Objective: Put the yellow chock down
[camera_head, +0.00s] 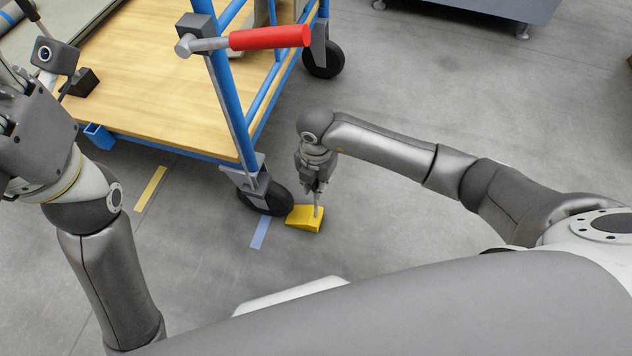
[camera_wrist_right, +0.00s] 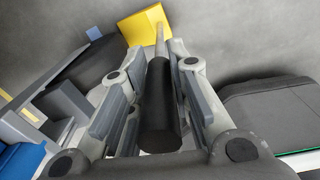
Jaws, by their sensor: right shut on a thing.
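The yellow chock (camera_head: 303,219) is a wedge beside the cart's near black caster wheel (camera_head: 268,197), close to the floor. I cannot tell whether it touches the wheel or rests fully on the floor. A thin rod rises from it to a dark handle, seen in the right wrist view (camera_wrist_right: 160,105). My right gripper (camera_head: 318,184) points down above the chock and is shut on this handle. The chock (camera_wrist_right: 143,27) shows beyond the fingers in that view. My left gripper (camera_head: 20,120) is at the left edge, its fingers not clear.
The blue cart frame (camera_head: 222,75) with a wooden deck (camera_head: 140,60) and red handle (camera_head: 270,37) stands at the upper left. Blue (camera_head: 261,232) and yellow (camera_head: 151,188) floor strips lie near it. Grey floor to the right is open.

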